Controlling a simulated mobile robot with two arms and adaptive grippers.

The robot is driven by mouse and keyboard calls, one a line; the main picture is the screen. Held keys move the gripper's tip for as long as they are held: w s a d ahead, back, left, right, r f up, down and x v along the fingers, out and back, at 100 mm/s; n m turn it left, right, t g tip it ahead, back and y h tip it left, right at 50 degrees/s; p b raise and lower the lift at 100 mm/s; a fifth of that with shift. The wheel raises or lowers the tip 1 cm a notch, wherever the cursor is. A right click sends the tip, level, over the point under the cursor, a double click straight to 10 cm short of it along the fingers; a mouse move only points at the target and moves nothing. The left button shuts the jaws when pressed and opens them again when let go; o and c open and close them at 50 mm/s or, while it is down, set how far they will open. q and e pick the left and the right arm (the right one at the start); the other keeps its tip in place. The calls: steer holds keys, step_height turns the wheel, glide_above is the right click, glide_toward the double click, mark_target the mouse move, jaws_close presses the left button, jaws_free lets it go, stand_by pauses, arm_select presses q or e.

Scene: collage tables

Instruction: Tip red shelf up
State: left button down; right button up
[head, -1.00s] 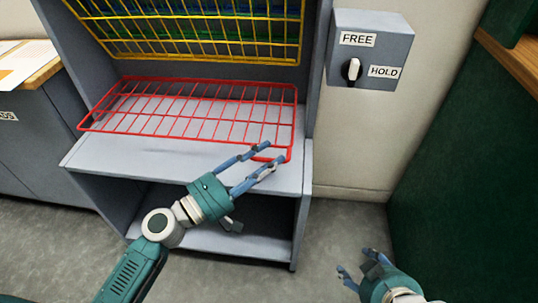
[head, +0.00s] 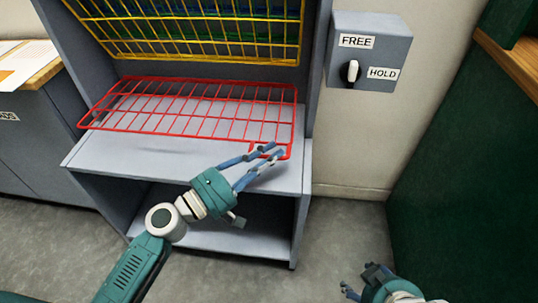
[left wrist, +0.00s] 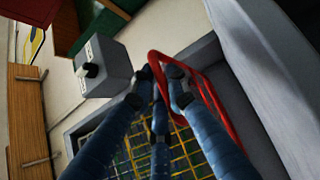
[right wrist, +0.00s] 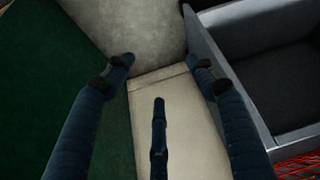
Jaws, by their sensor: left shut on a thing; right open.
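The red shelf (head: 190,110) is a wire rack lying about level in the grey cabinet, above its counter. My left gripper (head: 272,152) is at the shelf's front right corner. In the left wrist view my left gripper (left wrist: 162,75) has its fingers closed around the red rim (left wrist: 212,95). My right gripper (head: 362,280) is low at the right in the head view, away from the shelf. In the right wrist view my right gripper (right wrist: 158,75) has its fingers spread, with nothing between them.
A yellow wire rack (head: 195,35) stands upright behind the red shelf. A grey box (head: 368,48) on the wall has a knob (head: 350,71) and FREE and HOLD labels. A dark green panel (head: 465,150) is at the right. Open floor lies before the cabinet (head: 200,160).

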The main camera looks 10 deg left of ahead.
arm_select(q)
steer(key=r, duration=0.1)
steer(key=r+p, duration=0.1)
steer(key=r, duration=0.1)
steer(key=r+p, duration=0.1)
steer(key=shift+w+r, duration=0.3)
steer(key=shift+r, duration=0.05)
steer(key=w+r+p, duration=0.3)
steer(key=r+p, duration=0.3)
steer(key=r, duration=0.3)
steer(key=shift+w, duration=0.25)
arm_select(e)
steer(key=s+f+g, duration=0.1)
steer(key=s+f, duration=0.3)
steer(key=f, duration=0.6)
steer(key=s+d+f+g, duration=0.1)
steer(key=s+f, duration=0.3)
steer(key=f, duration=0.7)
steer(key=shift+d+f+g+h, duration=0.2)
steer(key=shift+f+g+h, duration=0.1)
steer(key=shift+g, duration=0.5)
arm_select(q)
steer(key=shift+a, duration=0.1)
arm_select(e)
steer(key=shift+c, duration=0.3)
